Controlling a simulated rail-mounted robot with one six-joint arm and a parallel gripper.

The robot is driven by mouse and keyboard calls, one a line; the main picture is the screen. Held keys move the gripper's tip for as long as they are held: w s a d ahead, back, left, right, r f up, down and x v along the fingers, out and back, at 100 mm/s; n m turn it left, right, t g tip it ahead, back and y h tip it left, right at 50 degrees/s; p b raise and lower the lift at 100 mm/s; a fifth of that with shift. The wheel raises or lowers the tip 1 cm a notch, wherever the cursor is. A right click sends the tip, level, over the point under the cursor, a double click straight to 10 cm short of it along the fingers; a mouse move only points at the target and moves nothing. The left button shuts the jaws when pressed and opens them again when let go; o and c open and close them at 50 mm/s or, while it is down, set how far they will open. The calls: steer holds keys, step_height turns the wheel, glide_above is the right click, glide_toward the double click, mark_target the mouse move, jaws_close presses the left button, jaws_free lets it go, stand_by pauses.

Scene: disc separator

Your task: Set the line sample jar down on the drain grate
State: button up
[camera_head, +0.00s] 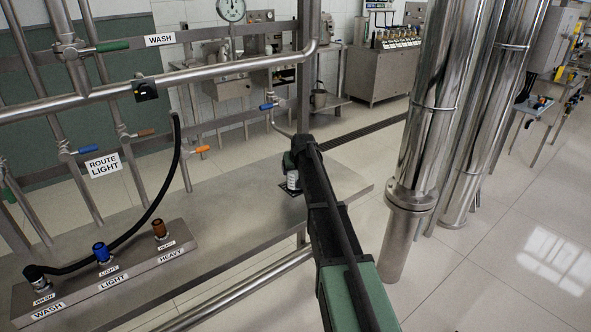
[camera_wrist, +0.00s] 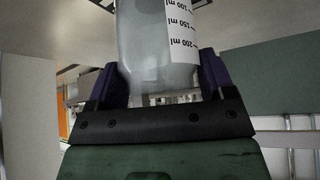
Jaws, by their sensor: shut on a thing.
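The line sample jar (camera_wrist: 150,45) is clear, with a white scale strip marked in ml. In the wrist view it sits between the dark purple fingers of my gripper (camera_wrist: 160,80), which is shut on it. In the head view, my gripper (camera_head: 292,157) is over the right part of the steel bench, and the jar (camera_head: 293,180) shows just below it, partly hidden by my arm. A small dark patch on the bench, apparently the drain grate (camera_head: 285,190), lies at the jar's foot. I cannot tell whether the jar touches it.
The steel bench (camera_head: 215,215) is clear left of the jar. A block with WASH, LIGHT and HEAVY ports (camera_head: 130,270) stands front left, with a black hose (camera_head: 150,212) on the WASH port. Pipes and valves stand behind; thick steel columns (camera_head: 425,130) rise at right.

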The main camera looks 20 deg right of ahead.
steer(key=shift+f, duration=0.2)
steer(key=o, duration=0.9)
steer(key=shift+r, duration=0.1)
steer(key=shift+o, duration=0.2)
steer(key=shift+s+r+p, duration=0.1)
steer(key=shift+r+p, duration=0.25)
steer(key=shift+r, duration=0.05)
steer(key=p+v, duration=1)
steer(key=v, duration=0.2)
steer(key=s+a+f+g, duration=0.1)
steer(key=s+a+g, duration=0.1)
steer(key=s+a, duration=0.5)
steer(key=s+a+f+n+g, duration=0.1)
steer(key=s+a+g, duration=0.1)
steer(key=s+a, duration=0.6)
steer(key=s+a+f+n+g+y, duration=0.1)
steer(key=s+a, duration=0.7)
steer(key=s, duration=1)
steer(key=shift+f+g, duration=0.15)
steer(key=shift+g, duration=0.55)
